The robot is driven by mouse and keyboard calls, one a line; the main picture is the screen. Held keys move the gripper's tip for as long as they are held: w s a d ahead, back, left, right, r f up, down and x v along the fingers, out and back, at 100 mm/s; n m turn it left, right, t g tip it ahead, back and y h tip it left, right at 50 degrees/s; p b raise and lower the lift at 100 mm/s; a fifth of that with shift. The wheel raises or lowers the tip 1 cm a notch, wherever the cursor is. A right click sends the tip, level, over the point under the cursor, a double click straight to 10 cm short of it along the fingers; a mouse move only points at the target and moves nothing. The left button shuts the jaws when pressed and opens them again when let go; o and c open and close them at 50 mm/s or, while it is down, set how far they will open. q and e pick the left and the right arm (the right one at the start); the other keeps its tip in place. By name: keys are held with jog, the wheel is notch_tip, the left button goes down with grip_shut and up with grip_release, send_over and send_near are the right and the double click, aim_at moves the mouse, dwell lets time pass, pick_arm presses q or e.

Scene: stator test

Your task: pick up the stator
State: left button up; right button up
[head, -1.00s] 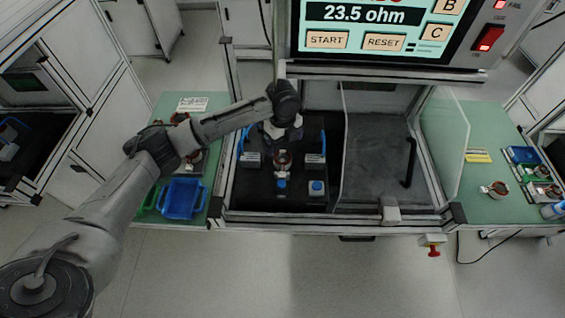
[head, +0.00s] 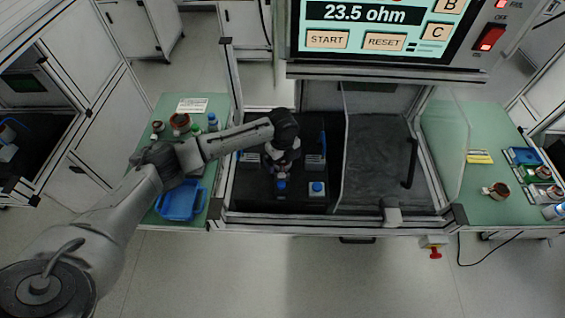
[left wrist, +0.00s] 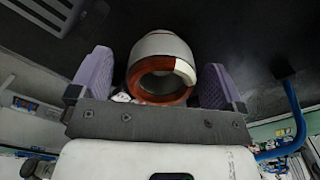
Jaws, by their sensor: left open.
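The stator (left wrist: 162,68), a pale ring-shaped part with a copper-coloured rim, stands between my left gripper's two purple-grey fingers in the left wrist view. My left gripper (left wrist: 160,88) is open, with a finger on either side of the stator and a visible gap at each side. In the head view my left gripper (head: 283,160) is down inside the test bay, over the fixture, and mostly hides the stator there. My right gripper is not in view.
Blue-topped buttons (head: 317,188) sit at the front of the black bay floor (head: 255,190). Blue handles (left wrist: 297,115) stand beside the fixture. A blue bin (head: 180,202) is on the left green table. Another copper-ringed part (head: 497,190) lies on the right table.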

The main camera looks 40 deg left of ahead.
pick_arm(q)
jog(key=c, duration=1.2)
jog(key=shift+r, duration=0.15)
